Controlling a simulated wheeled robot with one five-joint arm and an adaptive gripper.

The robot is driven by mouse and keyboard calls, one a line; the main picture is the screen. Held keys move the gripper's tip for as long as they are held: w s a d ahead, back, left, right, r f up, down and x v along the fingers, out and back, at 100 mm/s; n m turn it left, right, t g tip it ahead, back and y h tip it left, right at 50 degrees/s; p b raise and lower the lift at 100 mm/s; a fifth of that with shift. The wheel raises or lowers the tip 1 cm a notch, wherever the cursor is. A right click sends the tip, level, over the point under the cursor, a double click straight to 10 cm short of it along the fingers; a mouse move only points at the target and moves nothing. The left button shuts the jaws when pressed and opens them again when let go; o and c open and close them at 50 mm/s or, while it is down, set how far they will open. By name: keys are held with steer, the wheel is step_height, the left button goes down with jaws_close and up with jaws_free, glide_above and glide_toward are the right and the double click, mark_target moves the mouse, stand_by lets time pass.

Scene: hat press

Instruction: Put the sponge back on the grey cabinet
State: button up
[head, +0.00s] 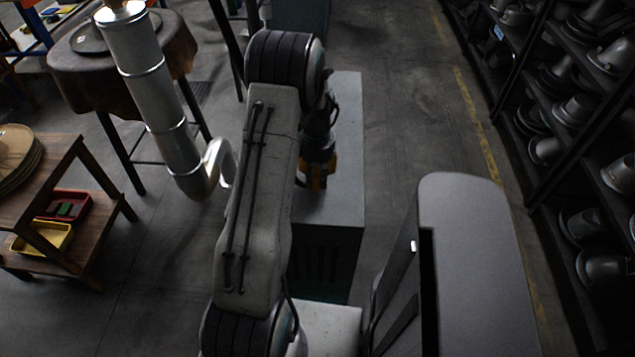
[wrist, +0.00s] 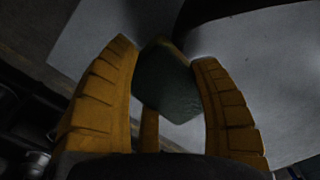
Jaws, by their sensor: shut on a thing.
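The sponge (wrist: 166,82) shows in the wrist view as a dark green block between the yellow fingers of my gripper (wrist: 167,75). The gripper is shut on it. In the head view my gripper (head: 316,180) is over the grey cabinet (head: 340,130), near the middle of its top. My arm hides part of the cabinet's left side, and I cannot make out the sponge there. The pale cabinet top (wrist: 85,35) lies behind the sponge in the wrist view. I cannot tell whether the sponge touches it.
A wooden table (head: 75,155) with red and yellow trays stands at the left. A silver duct (head: 150,95) runs down near a dark round stand (head: 170,50). Shelves of hat moulds (head: 575,110) line the right. The cabinet top beyond my gripper looks bare, and the floor aisle is clear.

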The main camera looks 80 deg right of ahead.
steer(key=shift+f+p, duration=0.4)
steer(key=shift+f, duration=1.65)
steer(key=shift+f, duration=0.15)
steer(key=o, duration=1)
steer(key=shift+o, duration=0.2)
step_height(320, 180, up, 12)
steer(key=shift+a+r+b, duration=0.1)
steer(key=shift+r+b, duration=0.15)
steer(key=shift+b, duration=0.45)
